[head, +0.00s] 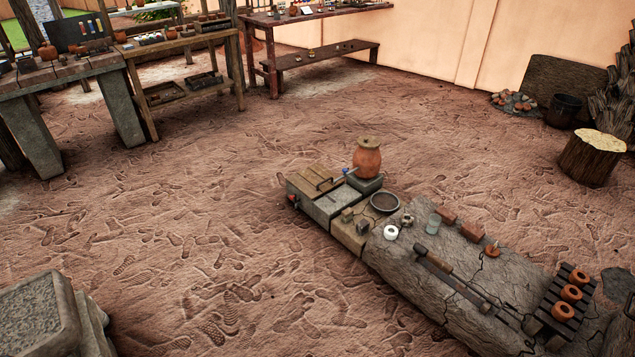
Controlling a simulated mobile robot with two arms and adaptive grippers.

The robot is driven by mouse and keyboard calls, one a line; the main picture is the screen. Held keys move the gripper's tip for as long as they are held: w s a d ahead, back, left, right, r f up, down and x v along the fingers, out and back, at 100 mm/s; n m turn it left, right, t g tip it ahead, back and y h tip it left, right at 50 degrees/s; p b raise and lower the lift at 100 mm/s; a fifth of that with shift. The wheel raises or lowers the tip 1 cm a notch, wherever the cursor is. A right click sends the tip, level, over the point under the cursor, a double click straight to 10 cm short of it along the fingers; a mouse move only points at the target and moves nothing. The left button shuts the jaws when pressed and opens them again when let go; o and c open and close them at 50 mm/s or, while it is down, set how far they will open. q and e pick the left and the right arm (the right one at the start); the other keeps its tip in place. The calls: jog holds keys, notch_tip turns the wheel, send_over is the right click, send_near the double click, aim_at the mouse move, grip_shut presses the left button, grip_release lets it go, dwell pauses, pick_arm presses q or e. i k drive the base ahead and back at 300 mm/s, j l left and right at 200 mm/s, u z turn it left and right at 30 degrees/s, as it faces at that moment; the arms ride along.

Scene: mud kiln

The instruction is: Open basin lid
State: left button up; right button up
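A low basin unit (325,212) stands on the ground at the left end of a long stone slab. A brown wooden slatted lid (311,177) with dark bar handles lies flat over its far left part. A grey flat surface (336,200) shows beside the lid; I cannot tell whether it is the basin's inside or a cover. A small red knob (293,199) and a blue one (346,170) sit at its sides. Neither of my grippers is in view.
A lidded clay jar (367,160) stands on a grey block just behind the basin. A dark bowl (384,203), small cups and long tools lie along the stone slab (455,255). A stone block (35,315) is at lower left. Open ground lies left of the basin.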

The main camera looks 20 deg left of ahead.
aim_at(315, 181)
jog(key=i+j+z, duration=0.15)
jog(key=i+j, duration=0.55)
jog(key=i+j+z, duration=0.15)
jog(key=i+j, duration=0.65)
jog(key=i+j+z, duration=0.15)
jog(key=i+j, duration=0.65)
jog(key=k+j, duration=0.05)
jog(key=j, duration=0.05)
